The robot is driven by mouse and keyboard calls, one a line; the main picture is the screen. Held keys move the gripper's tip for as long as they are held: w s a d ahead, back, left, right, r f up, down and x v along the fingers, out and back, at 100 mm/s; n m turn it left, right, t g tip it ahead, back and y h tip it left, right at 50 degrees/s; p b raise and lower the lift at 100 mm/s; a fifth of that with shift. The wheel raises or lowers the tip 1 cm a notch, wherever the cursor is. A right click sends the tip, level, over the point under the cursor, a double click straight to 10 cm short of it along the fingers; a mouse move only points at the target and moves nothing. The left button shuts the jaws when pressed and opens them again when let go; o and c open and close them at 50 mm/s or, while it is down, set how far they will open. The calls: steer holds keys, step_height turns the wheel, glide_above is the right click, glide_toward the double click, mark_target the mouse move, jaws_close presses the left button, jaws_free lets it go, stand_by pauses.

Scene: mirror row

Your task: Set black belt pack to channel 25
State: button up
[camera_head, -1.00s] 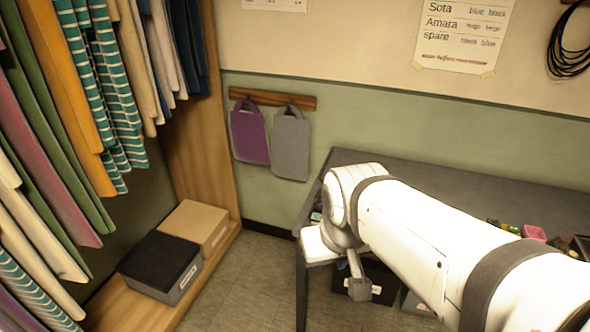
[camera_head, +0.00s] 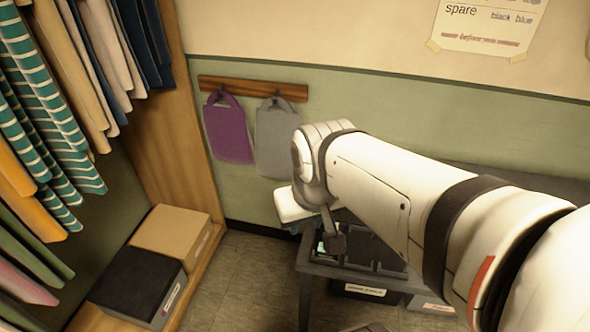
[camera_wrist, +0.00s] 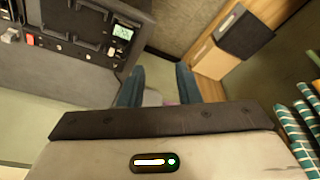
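A small dark device with a lit greenish display (camera_wrist: 122,33) shows in the wrist view, at the corner of a dark case on the table. It may be the black belt pack; I cannot read its number. My gripper (camera_wrist: 159,70) has its two dark blue fingers spread, with nothing held between them. The fingertips are just right of and below the device in the picture, apart from it. In the head view my wrist hangs by the table's left end, and my arm hides most of the tabletop.
The dark table (camera_head: 304,262) carries a black case (camera_head: 372,255); labelled bins sit below. Boxes, one black (camera_head: 137,285) and one tan (camera_head: 172,232), stand on a wooden ledge under hanging clothes. Purple (camera_head: 228,133) and grey (camera_head: 273,143) bags hang on the wall. Floor between ledge and table is clear.

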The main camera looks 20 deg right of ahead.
steer(key=shift+s+a, duration=0.1)
steer(key=shift+a, duration=0.1)
steer(key=w+d+f+g+b, duration=0.1)
steer(key=w+d+f+b, duration=0.3)
steer(key=f, duration=0.1)
steer(key=w+d+f+m+g+b, duration=0.1)
steer(key=w+d+f+b, duration=0.3)
steer(key=f, duration=0.2)
steer(key=w+d+f+m+g+b, duration=0.1)
steer(key=w+d+f+b, duration=0.3)
steer(key=w+f, duration=0.1)
steer(key=shift+w+f+b, duration=0.1)
steer(key=shift+f+b, duration=0.1)
steer(key=shift+b, duration=0.1)
step_height(320, 180, down, 8)
steer(key=shift+d+r+b, duration=0.1)
steer(key=shift+r+b, duration=0.1)
steer(key=shift+b, duration=0.15)
